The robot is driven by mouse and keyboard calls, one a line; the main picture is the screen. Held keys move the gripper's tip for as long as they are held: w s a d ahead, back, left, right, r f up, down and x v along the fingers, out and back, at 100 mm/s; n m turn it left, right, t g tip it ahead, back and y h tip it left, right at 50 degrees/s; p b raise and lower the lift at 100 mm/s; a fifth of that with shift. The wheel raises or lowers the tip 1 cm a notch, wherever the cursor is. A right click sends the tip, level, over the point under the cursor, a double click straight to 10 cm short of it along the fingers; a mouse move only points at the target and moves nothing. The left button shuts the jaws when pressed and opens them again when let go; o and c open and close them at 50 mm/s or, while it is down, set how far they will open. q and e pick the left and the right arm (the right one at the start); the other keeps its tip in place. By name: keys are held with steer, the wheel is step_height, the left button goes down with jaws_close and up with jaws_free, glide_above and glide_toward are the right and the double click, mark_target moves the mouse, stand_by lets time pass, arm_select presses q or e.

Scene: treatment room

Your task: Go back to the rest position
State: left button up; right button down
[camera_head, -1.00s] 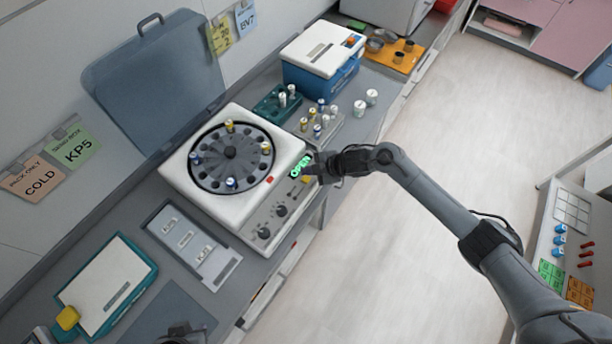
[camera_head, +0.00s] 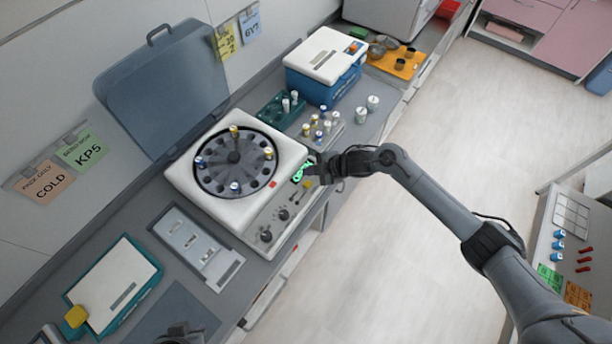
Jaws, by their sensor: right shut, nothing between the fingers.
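My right gripper (camera_head: 312,167) is shut and empty. It is at the front right edge of the white centrifuge (camera_head: 205,207), beside the green lit display (camera_head: 301,172), and covers part of it. I cannot tell whether it touches the panel. The centrifuge lid (camera_head: 165,85) stands open against the wall. Several capped tubes sit in the dark round rotor (camera_head: 233,172). My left gripper (camera_head: 182,332) shows only in part at the bottom edge, and its fingers are not clear.
A blue cooler box (camera_head: 325,65), a teal tube rack (camera_head: 278,112) and a grey rack with several vials (camera_head: 322,133) stand behind the centrifuge. A grey tray (camera_head: 196,247) and a teal-edged case (camera_head: 113,285) lie left of it. The floor (camera_head: 430,140) at right is clear.

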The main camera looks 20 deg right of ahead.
steer(key=shift+m+g, duration=0.3)
steer(key=shift+g, duration=0.6)
steer(key=s+a+f, duration=0.1)
steer(key=s+f, duration=0.1)
steer(key=s, duration=0.1)
steer(key=s+a+f+p, duration=0.1)
steer(key=s+f, duration=0.2)
steer(key=s+a+f, duration=0.1)
steer(key=s+f, duration=0.1)
steer(key=s, duration=0.1)
steer(key=shift+s+f+p, duration=0.15)
steer(key=shift+p, duration=0.25)
steer(key=s+a+r+m+y+p, duration=0.1)
steer(key=s+a+r+m+p, duration=0.25)
steer(key=s+a, duration=0.85)
steer(key=s+d+r+m+h+p, duration=0.1)
steer(key=s+d+r+m+h, duration=0.2)
steer(key=s+d+r+m, duration=0.2)
steer(key=s+d+r+m+g+h+p, duration=0.1)
steer(key=s+d+r+m+h, duration=0.3)
steer(key=d+r, duration=0.7)
steer(key=s+d+m, duration=0.2)
steer(key=m, duration=0.1)
steer(key=shift+d+p, duration=0.25)
steer(key=shift+p, duration=0.15)
steer(key=shift+s+r, duration=0.1)
